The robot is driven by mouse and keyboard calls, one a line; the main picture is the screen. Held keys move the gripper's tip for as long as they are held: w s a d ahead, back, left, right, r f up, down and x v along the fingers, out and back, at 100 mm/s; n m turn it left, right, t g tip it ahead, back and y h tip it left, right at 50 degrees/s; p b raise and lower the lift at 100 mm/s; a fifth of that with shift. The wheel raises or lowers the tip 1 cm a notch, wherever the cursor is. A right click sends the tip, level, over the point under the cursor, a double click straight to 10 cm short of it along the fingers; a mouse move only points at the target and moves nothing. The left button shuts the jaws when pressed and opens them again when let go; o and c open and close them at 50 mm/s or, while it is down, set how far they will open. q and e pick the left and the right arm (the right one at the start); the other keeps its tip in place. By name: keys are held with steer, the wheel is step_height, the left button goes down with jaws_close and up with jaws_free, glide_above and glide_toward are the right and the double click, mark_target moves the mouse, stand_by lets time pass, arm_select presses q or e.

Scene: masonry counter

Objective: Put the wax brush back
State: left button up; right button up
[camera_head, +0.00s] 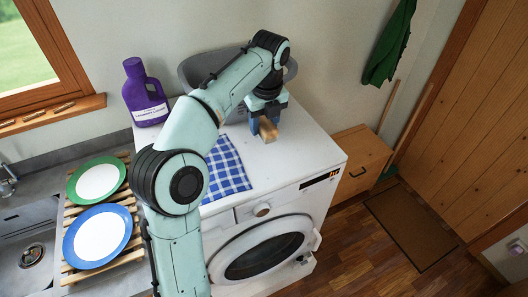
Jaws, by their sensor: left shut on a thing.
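My left arm reaches up from the bottom and over the white washing machine. My left gripper (266,116) points down above the machine's top and is shut on a small tan wooden piece (268,131). This piece looks like part of the wax brush, but the fingers hide most of it and I see no bristles. I cannot tell whether it touches the top. My right gripper is not in view.
The washing machine (300,146) bears a purple detergent bottle (145,95), a grey basin (205,66) and a blue checked cloth (228,168). Several small brown pieces (62,107) lie on the window sill (85,108). Two plates stand on a slatted rack at left. A wooden cabinet (358,160) stands at right.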

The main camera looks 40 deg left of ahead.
mark_target(264, 160)
arm_select(q)
step_height(264, 160, down, 11)
steer(key=shift+f, duration=0.2)
steer(key=shift+f, duration=0.1)
steer(key=o, duration=0.9)
steer(key=shift+o, duration=0.2)
steer(key=r, duration=0.4)
steer(key=d+r, duration=0.1)
steer(key=r, duration=0.7)
steer(key=shift+s+d+r, duration=0.1)
steer(key=shift+s+d, duration=0.05)
steer(key=shift+s, duration=0.2)
